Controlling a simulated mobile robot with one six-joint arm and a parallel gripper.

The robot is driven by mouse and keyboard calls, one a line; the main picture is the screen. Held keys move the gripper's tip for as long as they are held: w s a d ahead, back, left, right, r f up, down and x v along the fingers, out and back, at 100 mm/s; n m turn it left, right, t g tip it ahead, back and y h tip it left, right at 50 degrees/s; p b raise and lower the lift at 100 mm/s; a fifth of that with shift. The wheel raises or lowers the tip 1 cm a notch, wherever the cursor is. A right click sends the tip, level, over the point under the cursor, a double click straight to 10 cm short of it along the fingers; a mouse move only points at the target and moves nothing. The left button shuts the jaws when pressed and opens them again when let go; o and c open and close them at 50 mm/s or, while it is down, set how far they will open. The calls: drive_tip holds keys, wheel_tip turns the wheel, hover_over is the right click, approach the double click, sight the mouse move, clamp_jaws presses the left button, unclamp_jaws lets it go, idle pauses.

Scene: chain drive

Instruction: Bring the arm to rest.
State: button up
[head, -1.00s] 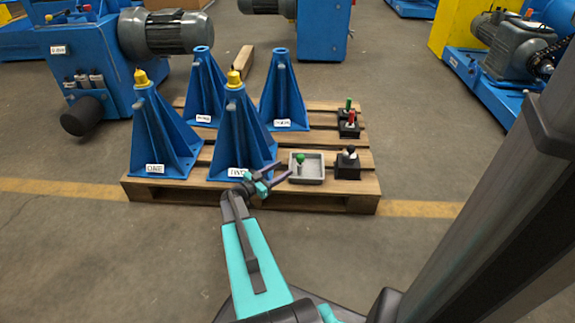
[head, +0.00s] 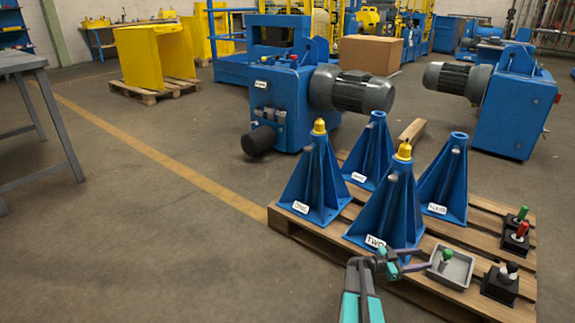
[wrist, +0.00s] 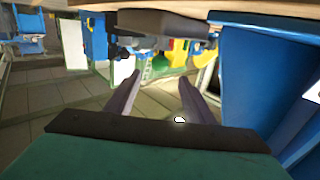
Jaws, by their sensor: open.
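My gripper (head: 428,258) is open in the head view, with nothing between its fingers. It is in front of the blue stand labelled TWO (head: 388,212) and just left of a grey tray (head: 467,264). I cannot tell how high it is above the pallet. In the wrist view my gripper (wrist: 160,85) shows two spread fingers with an empty gap. A green-knobbed piece (head: 447,254) is in the tray. The front-left stand (head: 315,182) and stand TWO carry yellow tops. The two rear stands (head: 370,155) (head: 442,185) show no yellow top.
The stands are on a wooden pallet (head: 290,226). Black blocks with red, green and white-and-black knobs (head: 500,284) are at its right. A blue machine with a motor (head: 290,95) is behind. A grey table (head: 22,62) is at far left. The floor between is clear.

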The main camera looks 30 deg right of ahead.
drive_tip(key=w+a+r+n+t+p, duration=0.1)
drive_tip(key=w+a+r+t+p, duration=0.1)
drive_tip(key=w+a+r+p, duration=0.35)
drive_tip(key=w+a+r+n+t+y+p, duration=0.1)
drive_tip(key=w+a+r+n+t+p, duration=0.15)
drive_tip(key=a+p, duration=0.6)
drive_tip(key=w+a+r+n+t+y+p, duration=0.1)
drive_tip(key=w+a+r+p, duration=0.25)
drive_tip(key=a+p, duration=0.55)
drive_tip(key=s+a+r+n+g+y+p, duration=0.1)
drive_tip(key=s+a+n+y+p, duration=0.3)
drive_tip(key=a, duration=1)
drive_tip(key=s+a+n+g+y+p, duration=0.1)
drive_tip(key=s+a+n+y+p, duration=0.4)
drive_tip(key=a, duration=0.9)
drive_tip(key=s+a+r+n+g+y+p, duration=0.1)
drive_tip(key=s+a+n+y+p, duration=0.4)
drive_tip(key=s+a+n, duration=0.4)
drive_tip(key=shift+s+a+r+p, duration=0.3)
drive_tip(key=shift+s+a+p, duration=0.4)
drive_tip(key=shift+a, duration=2.4)
drive_tip(key=shift+s+g, duration=0.1)
drive_tip(key=shift+g, duration=0.15)
drive_tip(key=shift+c, duration=0.5)
